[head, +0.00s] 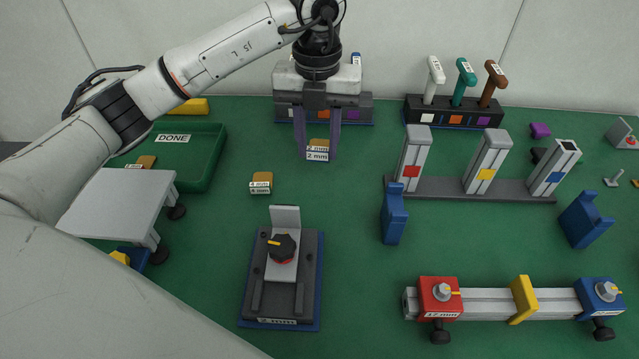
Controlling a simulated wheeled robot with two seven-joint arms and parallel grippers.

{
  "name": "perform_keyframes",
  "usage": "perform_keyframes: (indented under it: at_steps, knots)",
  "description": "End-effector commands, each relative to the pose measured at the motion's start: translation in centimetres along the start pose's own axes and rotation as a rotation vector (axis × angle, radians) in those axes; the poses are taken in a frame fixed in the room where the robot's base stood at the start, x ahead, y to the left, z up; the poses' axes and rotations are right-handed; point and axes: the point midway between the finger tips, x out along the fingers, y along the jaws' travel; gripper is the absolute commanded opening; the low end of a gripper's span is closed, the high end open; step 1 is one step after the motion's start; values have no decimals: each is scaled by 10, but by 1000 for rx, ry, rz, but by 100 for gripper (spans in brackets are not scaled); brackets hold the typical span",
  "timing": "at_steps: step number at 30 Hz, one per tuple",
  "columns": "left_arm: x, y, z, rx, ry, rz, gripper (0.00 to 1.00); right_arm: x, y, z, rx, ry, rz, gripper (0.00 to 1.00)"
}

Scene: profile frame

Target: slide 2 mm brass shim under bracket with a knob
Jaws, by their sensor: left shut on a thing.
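The 2 mm brass shim (318,144) is a small brass block with white labels reading 2 mm. My left gripper (317,148) points down and is shut on it, one finger on each side. The shim is in front of the rack at the back; I cannot tell whether it touches the mat. The grey bracket (285,217) with a black knob (282,247) stands on a dark base (252,290) with a white front label, nearer to me and a little left of the gripper. The gap under the bracket is not clear to see. My right gripper is not in view.
A 4 mm brass shim (261,180) lies between gripper and bracket. A green DONE tray (205,160), partly behind my arm, is at left, with a grey table-like stand (120,200) before it. Right are a three-post rail (470,189), blue blocks (394,215) and a clamp rail (485,301).

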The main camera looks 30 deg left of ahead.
Motion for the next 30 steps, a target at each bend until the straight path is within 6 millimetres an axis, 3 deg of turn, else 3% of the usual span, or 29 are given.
perform_keyframes:
  at_steps: [5,24,30]
  knots:
    - [6,0,0,0,3,2,12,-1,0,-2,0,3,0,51]
    - [92,0,-1,0,2,1,12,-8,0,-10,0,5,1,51]
    - [95,0,0,0,0,1,12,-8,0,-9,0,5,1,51]
